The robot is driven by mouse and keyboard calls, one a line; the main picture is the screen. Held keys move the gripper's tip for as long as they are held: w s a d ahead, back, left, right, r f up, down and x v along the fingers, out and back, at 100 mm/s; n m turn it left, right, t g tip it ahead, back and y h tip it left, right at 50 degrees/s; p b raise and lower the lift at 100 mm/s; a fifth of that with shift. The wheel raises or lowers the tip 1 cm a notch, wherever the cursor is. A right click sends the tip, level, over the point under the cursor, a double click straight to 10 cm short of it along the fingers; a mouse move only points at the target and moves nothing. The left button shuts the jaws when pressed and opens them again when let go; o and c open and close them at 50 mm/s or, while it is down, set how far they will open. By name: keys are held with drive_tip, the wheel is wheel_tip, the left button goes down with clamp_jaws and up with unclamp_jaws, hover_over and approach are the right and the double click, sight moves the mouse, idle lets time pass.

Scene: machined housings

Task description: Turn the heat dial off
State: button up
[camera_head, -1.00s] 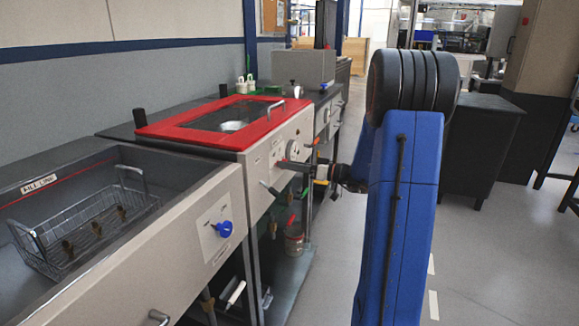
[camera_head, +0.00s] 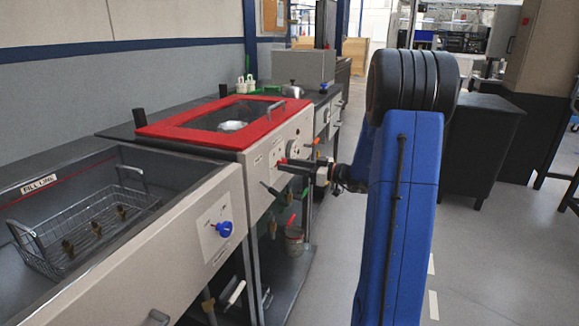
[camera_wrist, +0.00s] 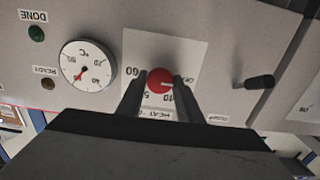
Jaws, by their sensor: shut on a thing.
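The heat dial (camera_wrist: 160,81) is a round red knob on a white printed plate in the wrist view, with a pale mark pointing to the right of that picture. My gripper (camera_wrist: 160,90) is shut on the dial, one dark finger on each side. Part of the plate's print is hidden by the fingers. In the head view my gripper (camera_head: 287,163) reaches the front panel of the red-topped machine (camera_head: 180,131), and a little red of the dial (camera_head: 283,161) shows at its tips.
A round temperature gauge (camera_wrist: 87,66), a green lamp (camera_wrist: 37,34) and a dark lever (camera_wrist: 256,82) are on the same panel. A blue knob (camera_head: 223,229) is on the neighbouring tank, which holds a wire basket (camera_head: 90,230). The floor to the right is open.

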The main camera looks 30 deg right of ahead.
drive_tip(key=shift+f, duration=0.1)
drive_tip(key=o, duration=1)
drive_tip(key=shift+o, duration=0.2)
drive_tip(key=shift+s+d, duration=0.1)
drive_tip(key=v, duration=1.7)
drive_tip(key=shift+s+d, duration=0.1)
